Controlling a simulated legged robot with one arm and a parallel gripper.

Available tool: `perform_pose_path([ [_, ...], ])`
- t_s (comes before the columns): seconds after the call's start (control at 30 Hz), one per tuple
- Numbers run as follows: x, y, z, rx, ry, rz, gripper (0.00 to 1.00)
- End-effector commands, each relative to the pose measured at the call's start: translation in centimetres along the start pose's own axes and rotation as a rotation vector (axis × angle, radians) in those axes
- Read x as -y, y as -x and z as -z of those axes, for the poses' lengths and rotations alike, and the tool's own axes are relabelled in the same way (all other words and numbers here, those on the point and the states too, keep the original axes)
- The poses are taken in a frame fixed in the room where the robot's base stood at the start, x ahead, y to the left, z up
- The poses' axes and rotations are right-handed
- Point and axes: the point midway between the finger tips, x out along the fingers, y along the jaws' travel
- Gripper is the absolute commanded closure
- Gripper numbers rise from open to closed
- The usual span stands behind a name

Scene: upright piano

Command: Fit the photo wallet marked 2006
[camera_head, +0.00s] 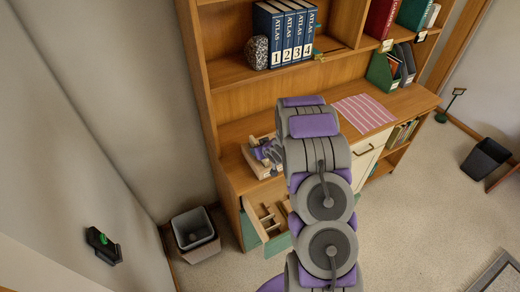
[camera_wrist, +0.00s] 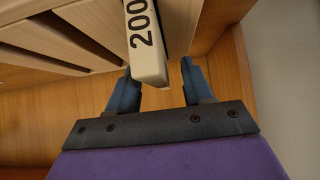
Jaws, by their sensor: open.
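A cream wallet (camera_wrist: 147,50) with black digits "200" stands out from a pale wooden rack (camera_wrist: 75,25) in the wrist view. Its last digit is cut off by the frame's top edge, so I cannot read the full year. My gripper (camera_wrist: 158,70) is open, with one blue finger on each side of the wallet's near end. A gap shows on the right; I cannot tell whether the left finger touches. In the head view the wooden rack (camera_head: 262,170) sits on the cabinet's left end, and my gripper (camera_head: 268,151) is over it, partly hidden by my arm.
The wooden cabinet (camera_head: 232,128) holds blue atlases (camera_head: 285,35) and a speckled stone-like block (camera_head: 256,53) above the rack. A striped pink cloth (camera_head: 363,112) lies to the right. An open compartment (camera_head: 268,218) hangs below. A grey bin (camera_head: 194,230) stands on the floor.

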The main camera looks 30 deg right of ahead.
Motion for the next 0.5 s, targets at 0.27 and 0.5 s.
perform_pose_path([
  [0.27,-0.1,1.5,0.1,0.001,-0.001,-0.001,0.49],
  [0.5,-0.1,5.7,0.1,0.000,-0.002,-0.001,0.49],
])
